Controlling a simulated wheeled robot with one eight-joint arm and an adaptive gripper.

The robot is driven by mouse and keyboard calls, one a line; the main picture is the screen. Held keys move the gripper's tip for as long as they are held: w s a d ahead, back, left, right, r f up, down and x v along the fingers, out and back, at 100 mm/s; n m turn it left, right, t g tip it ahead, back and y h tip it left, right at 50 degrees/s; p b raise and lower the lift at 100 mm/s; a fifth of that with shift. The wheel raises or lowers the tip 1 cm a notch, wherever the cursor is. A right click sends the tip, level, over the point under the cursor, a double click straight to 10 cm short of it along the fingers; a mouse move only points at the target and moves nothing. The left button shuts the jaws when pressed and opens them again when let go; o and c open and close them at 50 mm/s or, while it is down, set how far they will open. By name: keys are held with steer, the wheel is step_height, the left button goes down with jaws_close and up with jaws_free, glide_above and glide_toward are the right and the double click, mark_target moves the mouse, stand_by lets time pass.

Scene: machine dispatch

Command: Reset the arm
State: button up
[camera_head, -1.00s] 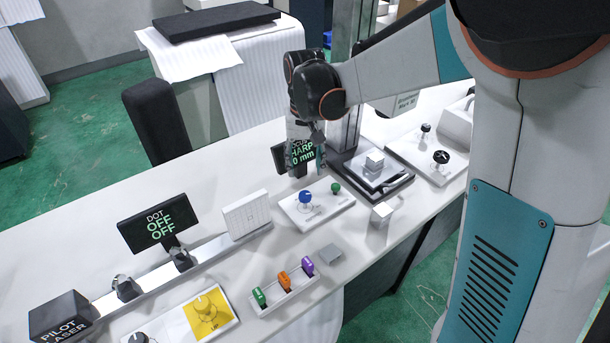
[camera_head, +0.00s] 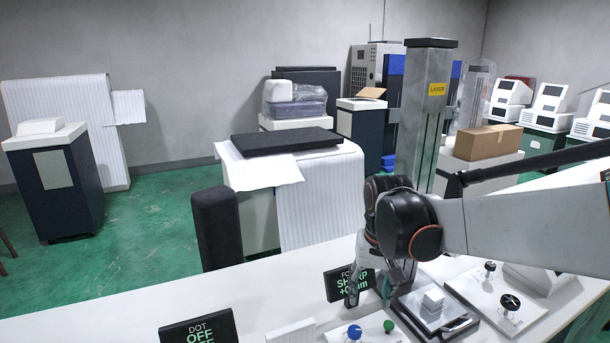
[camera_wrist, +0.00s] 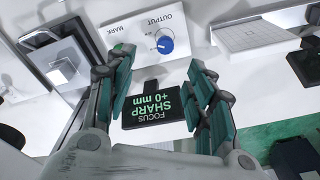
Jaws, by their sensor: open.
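My gripper (camera_wrist: 158,100) is open and empty in the wrist view, its teal-padded fingers apart on either side of the black focus display (camera_wrist: 155,107). That display reads "FOCUS SHARP +0 mm". In the head view my gripper (camera_head: 368,285) hangs down over the bench, in front of part of the focus display (camera_head: 340,284). My arm reaches in from the right, with its dark wrist joint above the gripper. The blue knob (camera_wrist: 165,44) stands on the white output panel (camera_wrist: 140,30) beyond the fingers.
The silver laser column (camera_head: 428,110) rises behind my wrist. A stage with a small grey block (camera_head: 433,298) sits right of the gripper. A green knob (camera_head: 388,326), a black handle knob (camera_head: 510,301) and the dot display (camera_head: 200,330) stand on the bench. The bench's left part (camera_head: 120,315) is bare.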

steer(key=s+d+r+t, duration=0.1)
steer(key=s+d+t, duration=0.1)
steer(key=s, duration=0.7)
steer(key=s+d+r+n+t, duration=0.1)
steer(key=s+t, duration=0.3)
steer(key=s, duration=0.5)
steer(key=shift+d+r, duration=0.7)
steer(key=shift+d, duration=0.2)
steer(key=shift+s, duration=0.1)
stand_by(0.4)
